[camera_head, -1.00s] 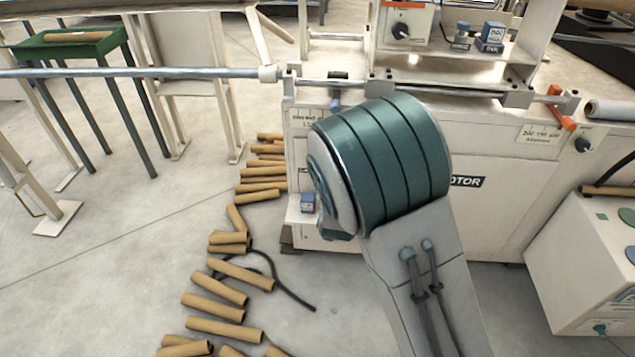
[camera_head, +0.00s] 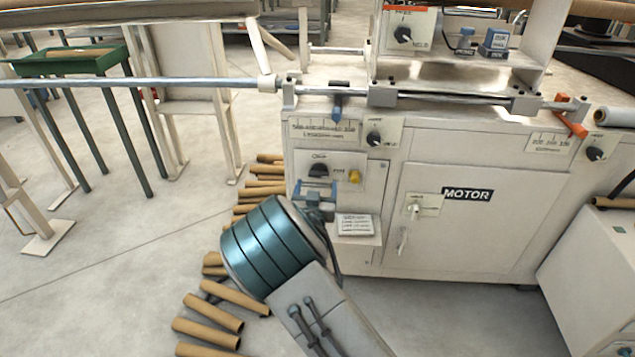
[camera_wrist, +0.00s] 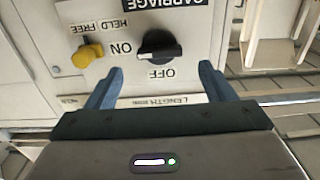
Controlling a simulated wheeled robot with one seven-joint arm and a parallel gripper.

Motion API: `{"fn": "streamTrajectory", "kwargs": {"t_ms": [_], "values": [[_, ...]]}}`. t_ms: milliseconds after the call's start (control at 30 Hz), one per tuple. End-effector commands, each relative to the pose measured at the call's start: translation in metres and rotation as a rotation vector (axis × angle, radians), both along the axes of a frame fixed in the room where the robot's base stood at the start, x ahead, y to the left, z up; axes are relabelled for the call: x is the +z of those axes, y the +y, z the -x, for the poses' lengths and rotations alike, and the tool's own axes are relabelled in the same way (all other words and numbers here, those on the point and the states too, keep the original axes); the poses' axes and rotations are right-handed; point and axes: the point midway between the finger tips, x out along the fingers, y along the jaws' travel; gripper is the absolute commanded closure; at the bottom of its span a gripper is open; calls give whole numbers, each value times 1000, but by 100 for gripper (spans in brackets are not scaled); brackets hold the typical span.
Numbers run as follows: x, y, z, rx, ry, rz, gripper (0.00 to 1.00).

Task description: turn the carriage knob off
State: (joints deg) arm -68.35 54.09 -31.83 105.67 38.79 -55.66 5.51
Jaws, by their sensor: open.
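The carriage knob (camera_wrist: 160,46) is round and black with a light pointer mark. It sits on the white panel under the CARRIAGE label, which reads upside down in the wrist view. Its pointer lies toward the left, on the side of the ON label; OFF is printed below it. The knob also shows in the head view (camera_head: 318,170), partly dark and small. My gripper (camera_wrist: 161,70) is open, its two blue fingers on either side of the knob's lower edge in the picture, apart from it. It also shows in the head view (camera_head: 315,190), in front of the panel.
A yellow knob (camera_wrist: 87,55) with FREE and HELD labels is beside the carriage knob. Below the panel a small box with a label card (camera_head: 354,225) juts out. A MOTOR door (camera_head: 460,235) is to the right. Cardboard tubes (camera_head: 212,312) lie on the floor.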

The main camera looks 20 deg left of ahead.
Motion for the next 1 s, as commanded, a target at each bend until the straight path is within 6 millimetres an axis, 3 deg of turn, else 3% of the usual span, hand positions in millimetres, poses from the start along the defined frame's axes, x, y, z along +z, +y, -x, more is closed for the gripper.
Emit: {"fn": "streamTrajectory", "kwargs": {"t_ms": [100,300,667,833,1000], "values": [[-2,5,-20,1,0,0,24],[-1,9,-38,0,0,1,24],[0,10,-42,1,2,1,24],[0,10,-42,0,2,1,68],[0,10,-42,1,1,2,68]]}}
